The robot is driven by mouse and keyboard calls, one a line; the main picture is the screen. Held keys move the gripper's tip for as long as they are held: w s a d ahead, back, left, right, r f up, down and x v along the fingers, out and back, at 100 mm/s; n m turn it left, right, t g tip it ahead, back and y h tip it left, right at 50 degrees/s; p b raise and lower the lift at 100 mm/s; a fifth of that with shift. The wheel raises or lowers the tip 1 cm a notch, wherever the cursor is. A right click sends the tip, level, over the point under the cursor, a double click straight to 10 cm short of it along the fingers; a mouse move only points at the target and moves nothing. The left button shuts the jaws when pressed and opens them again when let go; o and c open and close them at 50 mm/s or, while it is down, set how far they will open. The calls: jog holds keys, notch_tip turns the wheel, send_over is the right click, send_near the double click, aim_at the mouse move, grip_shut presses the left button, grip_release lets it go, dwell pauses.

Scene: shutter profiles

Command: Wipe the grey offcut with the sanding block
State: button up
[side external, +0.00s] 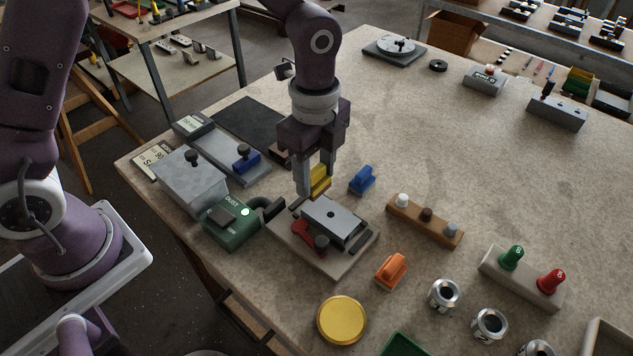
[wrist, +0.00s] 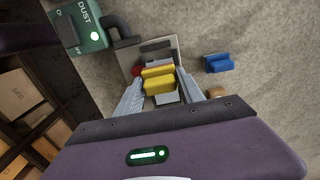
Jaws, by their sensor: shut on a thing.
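The grey offcut (side external: 333,219) is a flat plate lying in a holder on a beige base board (side external: 289,243); part of it shows in the wrist view (wrist: 166,98). My gripper (side external: 315,187) is shut on a yellow block with a raised grip (side external: 320,177), seemingly the sanding block. In the wrist view the yellow block (wrist: 158,81) sits between my two fingers (wrist: 160,86) and covers part of the offcut. The block is at the offcut's far edge in the side view. I cannot tell whether it touches the plate.
A blue block (side external: 362,180) and an orange block (side external: 391,270) of similar shape stand nearby. A green dust unit (side external: 231,226) with a black hose is left of the board.

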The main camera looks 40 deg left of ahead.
jog(key=shift+r, duration=2)
jog(key=shift+w, duration=0.1)
